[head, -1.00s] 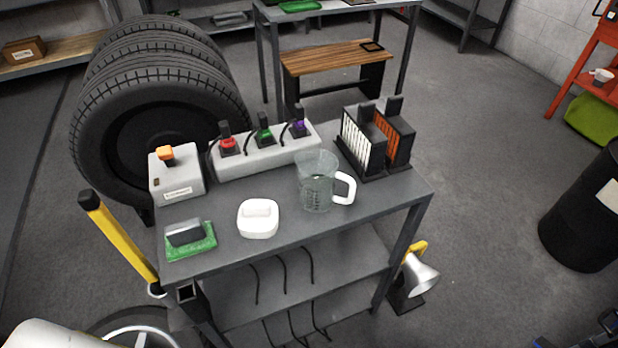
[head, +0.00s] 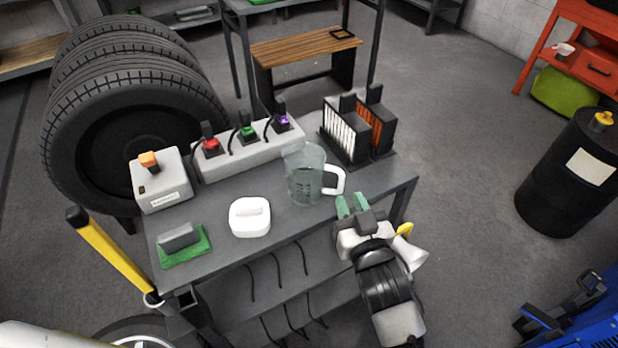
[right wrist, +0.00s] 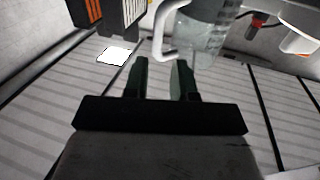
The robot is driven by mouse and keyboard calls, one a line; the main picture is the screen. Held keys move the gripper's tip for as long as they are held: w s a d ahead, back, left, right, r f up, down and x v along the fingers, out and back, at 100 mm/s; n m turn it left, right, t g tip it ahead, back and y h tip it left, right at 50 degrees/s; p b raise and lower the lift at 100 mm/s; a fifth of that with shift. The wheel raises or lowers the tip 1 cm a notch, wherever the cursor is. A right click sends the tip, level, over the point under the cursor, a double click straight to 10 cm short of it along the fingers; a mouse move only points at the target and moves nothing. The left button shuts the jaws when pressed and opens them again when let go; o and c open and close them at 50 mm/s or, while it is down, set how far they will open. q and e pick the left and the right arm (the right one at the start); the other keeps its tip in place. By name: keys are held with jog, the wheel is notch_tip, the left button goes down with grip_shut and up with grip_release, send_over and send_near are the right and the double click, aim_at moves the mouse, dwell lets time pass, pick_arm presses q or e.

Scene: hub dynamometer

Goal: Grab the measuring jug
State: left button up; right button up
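The clear measuring jug (head: 304,176) with a white handle stands upright on the grey bench, its handle pointing right. My right gripper (head: 351,205) is at the bench's front edge, just in front of and to the right of the handle, apart from it. In the right wrist view the jug (right wrist: 203,30) and its handle are ahead, beyond the fingertips. My right gripper (right wrist: 161,75) is open, with an empty gap between its two green fingers. My left gripper does not show.
The grey bench (head: 285,222) also holds a white soap-like block (head: 250,217), a green pad with a grey block (head: 182,246), a grey box with an orange switch (head: 160,180), a power strip (head: 245,148) and black racks (head: 357,130). Tyres stand behind left.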

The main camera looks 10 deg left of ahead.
aim_at(343, 183)
jog(key=x, duration=0.8)
jog(key=shift+w+f, duration=0.25)
jog(key=shift+w, duration=0.15)
grip_shut()
